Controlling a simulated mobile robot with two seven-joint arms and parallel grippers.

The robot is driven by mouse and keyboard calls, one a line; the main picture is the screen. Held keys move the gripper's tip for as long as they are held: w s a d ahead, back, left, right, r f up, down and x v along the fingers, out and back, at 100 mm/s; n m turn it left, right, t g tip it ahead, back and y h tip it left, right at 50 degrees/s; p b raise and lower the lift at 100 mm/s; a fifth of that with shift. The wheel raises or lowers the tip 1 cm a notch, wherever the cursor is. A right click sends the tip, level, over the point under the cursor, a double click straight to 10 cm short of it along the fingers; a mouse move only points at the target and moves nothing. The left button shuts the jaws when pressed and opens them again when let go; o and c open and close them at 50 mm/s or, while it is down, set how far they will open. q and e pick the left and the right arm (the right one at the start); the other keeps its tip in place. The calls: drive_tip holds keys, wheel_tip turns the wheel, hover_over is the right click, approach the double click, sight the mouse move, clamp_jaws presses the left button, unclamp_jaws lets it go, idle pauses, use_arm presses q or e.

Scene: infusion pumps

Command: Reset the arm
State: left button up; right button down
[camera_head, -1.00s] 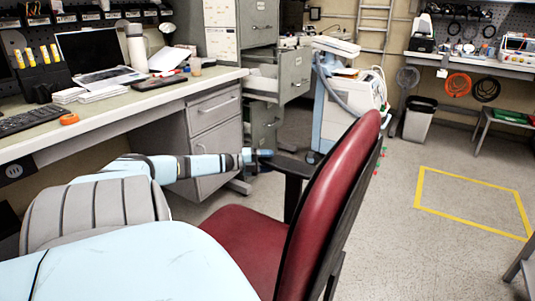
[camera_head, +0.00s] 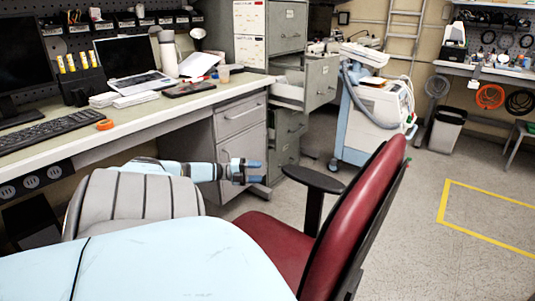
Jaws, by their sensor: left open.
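My left arm reaches in from the left, low beside the desk. My left gripper (camera_head: 250,170) is at its end, fingers pointing right, open, with nothing seen between them. It is in front of the grey desk drawers and to the left of the red chair's armrest, apart from it in the picture. My right gripper is not in view.
A red chair (camera_head: 365,215) with a black armrest (camera_head: 313,179) stands close on the right. The desk (camera_head: 150,115) runs along the left. A wheeled medical machine (camera_head: 375,115) stands behind. A yellow floor outline (camera_head: 443,203) marks clear floor at right.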

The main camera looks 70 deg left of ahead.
use_arm(q)
drive_tip(key=shift+s+a, duration=0.1)
drive_tip(key=shift+s, duration=0.15)
idle(0.4)
